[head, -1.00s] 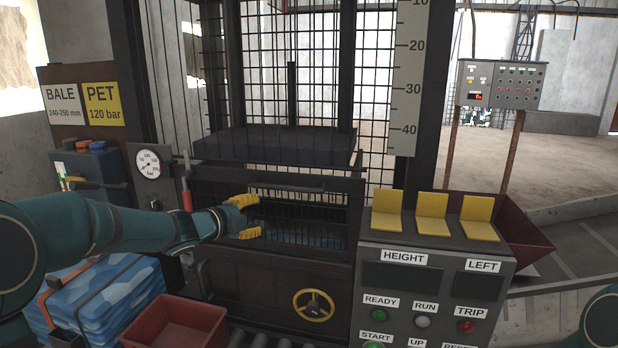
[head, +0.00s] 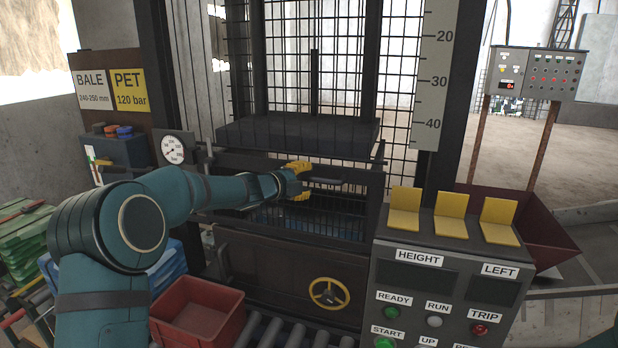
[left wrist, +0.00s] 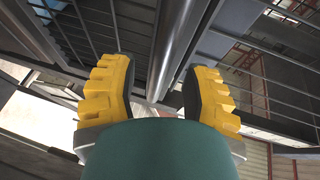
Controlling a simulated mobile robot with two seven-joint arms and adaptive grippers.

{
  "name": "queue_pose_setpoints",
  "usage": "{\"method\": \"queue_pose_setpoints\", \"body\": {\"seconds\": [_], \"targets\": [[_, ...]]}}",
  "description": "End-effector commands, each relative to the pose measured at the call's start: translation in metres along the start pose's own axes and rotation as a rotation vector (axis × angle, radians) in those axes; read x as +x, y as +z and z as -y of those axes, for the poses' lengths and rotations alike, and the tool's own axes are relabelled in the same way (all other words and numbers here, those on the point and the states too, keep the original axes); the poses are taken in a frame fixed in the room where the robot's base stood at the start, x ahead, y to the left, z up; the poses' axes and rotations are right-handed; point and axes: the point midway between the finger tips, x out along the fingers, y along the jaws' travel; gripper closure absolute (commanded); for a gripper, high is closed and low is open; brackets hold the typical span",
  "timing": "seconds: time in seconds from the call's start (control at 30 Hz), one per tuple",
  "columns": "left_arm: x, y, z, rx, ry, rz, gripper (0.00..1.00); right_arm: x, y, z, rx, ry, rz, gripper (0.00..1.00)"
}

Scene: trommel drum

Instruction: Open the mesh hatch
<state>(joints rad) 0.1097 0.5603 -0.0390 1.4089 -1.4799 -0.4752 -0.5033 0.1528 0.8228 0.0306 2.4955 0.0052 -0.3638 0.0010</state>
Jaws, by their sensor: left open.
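The mesh hatch (head: 345,212) is a dark framed grille in the front of the press, and it looks closed. Its horizontal bar handle (head: 330,181) runs along the upper part. My left gripper (head: 308,181) has yellow fingers and is open at the handle's left end, one finger above and one below. In the left wrist view a grey round bar (left wrist: 176,50) runs between the two open fingers (left wrist: 158,95), with visible gaps to both. Whether any finger touches it I cannot tell. My right gripper is out of view.
A control console (head: 445,285) with yellow flaps stands to the right of the hatch. Below are a yellow handwheel (head: 329,293), a red bin (head: 215,300) and rollers (head: 275,335). A pressure gauge (head: 173,148) is at the left. The dark platen (head: 300,136) hangs above.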

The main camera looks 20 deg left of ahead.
Motion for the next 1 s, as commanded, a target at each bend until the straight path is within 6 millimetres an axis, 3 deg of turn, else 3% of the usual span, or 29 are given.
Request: {"method": "queue_pose_setpoints", "body": {"seconds": [0.2, 0.57, 0.7, 1.0], "targets": [[0.019, 0.000, 0.000, -0.001, 0.000, 0.001, 0.52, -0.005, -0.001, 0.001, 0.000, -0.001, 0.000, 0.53], [0.021, 0.000, 0.000, 0.000, 0.000, 0.001, 0.53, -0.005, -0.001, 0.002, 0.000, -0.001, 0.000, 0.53], [0.021, 0.000, 0.000, -0.001, 0.000, 0.001, 1.00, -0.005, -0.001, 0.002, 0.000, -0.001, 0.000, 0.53], [0.021, 0.000, -0.001, 0.001, -0.004, 0.001, 1.00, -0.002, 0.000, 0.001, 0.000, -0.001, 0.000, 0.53]]}}
